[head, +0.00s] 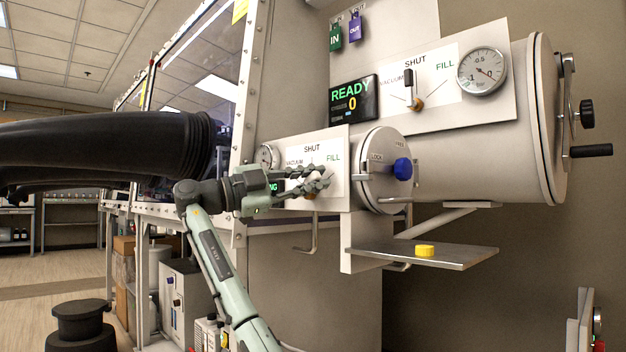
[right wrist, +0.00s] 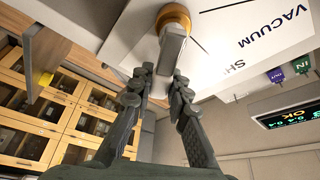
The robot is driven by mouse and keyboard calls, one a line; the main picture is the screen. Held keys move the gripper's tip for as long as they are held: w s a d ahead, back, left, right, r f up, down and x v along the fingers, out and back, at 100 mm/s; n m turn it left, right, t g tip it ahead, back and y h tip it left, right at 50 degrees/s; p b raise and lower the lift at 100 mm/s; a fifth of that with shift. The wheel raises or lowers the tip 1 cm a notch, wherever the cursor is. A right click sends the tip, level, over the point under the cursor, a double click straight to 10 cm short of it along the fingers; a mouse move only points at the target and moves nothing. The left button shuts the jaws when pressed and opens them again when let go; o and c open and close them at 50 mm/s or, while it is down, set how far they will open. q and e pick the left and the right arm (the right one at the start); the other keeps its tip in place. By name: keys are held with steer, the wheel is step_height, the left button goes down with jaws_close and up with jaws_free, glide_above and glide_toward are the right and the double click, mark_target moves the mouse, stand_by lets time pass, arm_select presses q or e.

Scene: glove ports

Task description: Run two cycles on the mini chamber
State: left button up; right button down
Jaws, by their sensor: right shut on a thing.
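The mini chamber's round door (head: 375,185) is closed and has a blue knob (head: 402,168) beside the word LOCK. Its valve panel (head: 340,195), marked VACUUM, SHUT and FILL, is to the left with a small gauge (head: 268,156). My right gripper (head: 322,184) is in front of this panel, shut on the grey valve lever (right wrist: 172,52), whose brass hub (right wrist: 174,17) shows in the right wrist view. The fingers hide much of the lever in the head view. My right gripper hides part of the small green-lettered display (head: 273,187). My left gripper is out of view.
A yellow disc (head: 425,250) lies on the metal shelf (head: 460,256) below the door. Above are the large chamber (head: 465,150), its display (head: 353,99) reading READY 0, and its valve (head: 416,104). A black glove sleeve (head: 110,150) sticks out at left.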

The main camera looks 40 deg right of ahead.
steer(key=c, duration=1.4)
jaws_free()
steer(key=shift+c, duration=0.2)
steer(key=v, duration=1.2)
